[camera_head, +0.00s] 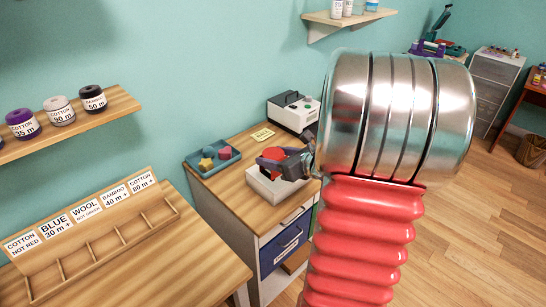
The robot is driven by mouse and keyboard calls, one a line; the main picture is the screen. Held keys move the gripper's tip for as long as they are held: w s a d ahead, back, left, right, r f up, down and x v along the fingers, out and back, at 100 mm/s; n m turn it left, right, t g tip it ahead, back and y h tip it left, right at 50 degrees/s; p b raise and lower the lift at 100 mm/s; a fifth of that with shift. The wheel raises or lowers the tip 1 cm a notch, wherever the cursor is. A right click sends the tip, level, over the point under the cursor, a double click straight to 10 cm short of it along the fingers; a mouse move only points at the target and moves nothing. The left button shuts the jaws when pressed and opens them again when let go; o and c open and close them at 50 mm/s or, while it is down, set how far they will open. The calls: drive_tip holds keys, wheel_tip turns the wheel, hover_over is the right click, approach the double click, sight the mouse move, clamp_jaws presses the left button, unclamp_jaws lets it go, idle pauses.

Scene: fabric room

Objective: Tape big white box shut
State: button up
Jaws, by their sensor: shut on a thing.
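The white box (262,189) stands on the wooden top of the cabinet, in the middle of the head view. My gripper (287,164) is just above it, shut on a red and purple thing (271,156) that looks like a tape dispenser. The dispenser is over the box's top; I cannot tell whether it touches. The gripper and dispenser hide part of the top, so I cannot see whether the flaps are closed or taped. My arm hides what lies to the right of the box.
A blue tray (212,161) with several coloured shapes sits left of the box. A yellow note (262,134) and a white and black machine (294,112) are behind it. A wooden sorting rack (92,243) stands on the table at front left. A shelf (75,124) holds yarn spools.

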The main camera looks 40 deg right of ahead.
drive_tip(key=shift+f, duration=2.85)
drive_tip(key=shift+f, duration=0.6)
idle(4.5)
